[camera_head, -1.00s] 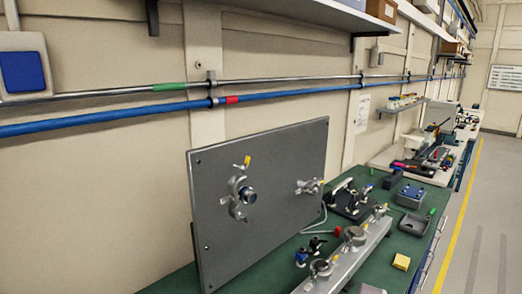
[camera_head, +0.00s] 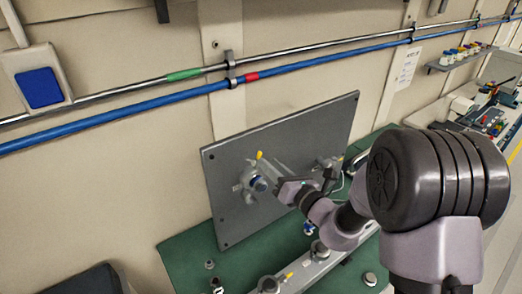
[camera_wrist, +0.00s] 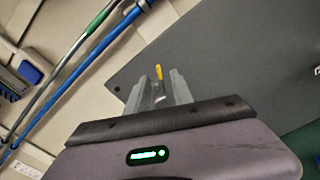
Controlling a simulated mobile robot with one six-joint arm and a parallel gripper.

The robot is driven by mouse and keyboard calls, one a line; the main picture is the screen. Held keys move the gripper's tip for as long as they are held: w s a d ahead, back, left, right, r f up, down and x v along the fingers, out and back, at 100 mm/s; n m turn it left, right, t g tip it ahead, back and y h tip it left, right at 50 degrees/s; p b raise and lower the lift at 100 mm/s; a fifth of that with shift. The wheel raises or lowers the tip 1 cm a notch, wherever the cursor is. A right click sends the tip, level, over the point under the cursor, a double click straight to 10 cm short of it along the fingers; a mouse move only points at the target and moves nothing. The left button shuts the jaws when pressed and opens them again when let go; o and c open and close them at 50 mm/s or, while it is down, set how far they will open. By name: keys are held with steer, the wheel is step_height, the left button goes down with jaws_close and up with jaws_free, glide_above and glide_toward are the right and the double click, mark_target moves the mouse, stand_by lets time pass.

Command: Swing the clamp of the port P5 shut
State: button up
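A yellow tip (camera_head: 259,155) tops this clamp and also shows in the wrist view (camera_wrist: 158,72). I cannot read a P5 label. My gripper (camera_wrist: 159,90) faces the panel, its two grey fingers apart on either side of the line to the yellow tip. A small grey part shows between them; I cannot tell whether they touch it. My gripper hides part of the clamp in the wrist view.
A second clamp (camera_head: 326,163) on the panel's right half is partly hidden by my arm. The green bench (camera_head: 187,252) bears a metal rail (camera_head: 312,266) with fittings in front of the panel. A blue pipe (camera_head: 120,113) runs along the wall above.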

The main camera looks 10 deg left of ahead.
mark_target(259, 153)
steer(key=x, duration=0.5)
steer(key=shift+w+a+p, duration=0.25)
steer(key=shift+a+p, duration=0.05)
steer(key=shift+p, duration=0.05)
jaws_close()
stand_by(1.1)
